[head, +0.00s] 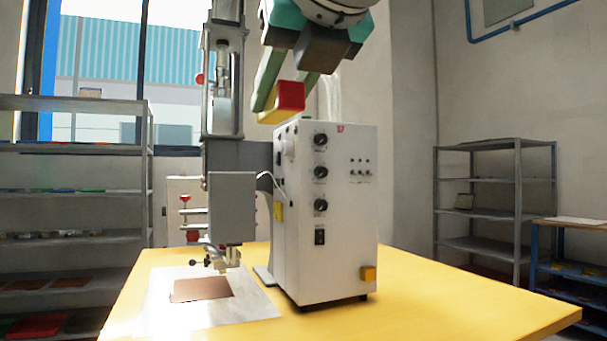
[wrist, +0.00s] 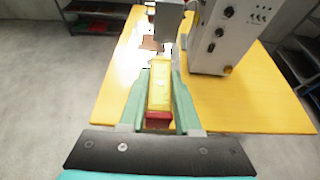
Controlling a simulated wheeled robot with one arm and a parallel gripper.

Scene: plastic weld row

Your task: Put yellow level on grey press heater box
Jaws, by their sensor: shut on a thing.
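My gripper (head: 272,108) has green fingers and is shut on the yellow level (head: 279,115). The level has a red end (head: 291,95) and is held in the air, above the press area in the head view. In the wrist view the level (wrist: 159,88) lies lengthwise between the fingers, its red end (wrist: 158,120) towards the palm. The grey press heater box (head: 232,207) is on the press column, lower and to the left of my gripper in the head view. It also shows at the top of the wrist view (wrist: 168,18), beyond the fingertips.
A pale control cabinet (head: 340,220) with knobs stands right of the heater box on the yellow table (head: 430,300). The press column (head: 223,100) rises on the left. A plate with a brown sheet (head: 202,289) lies below. The table's right side is clear.

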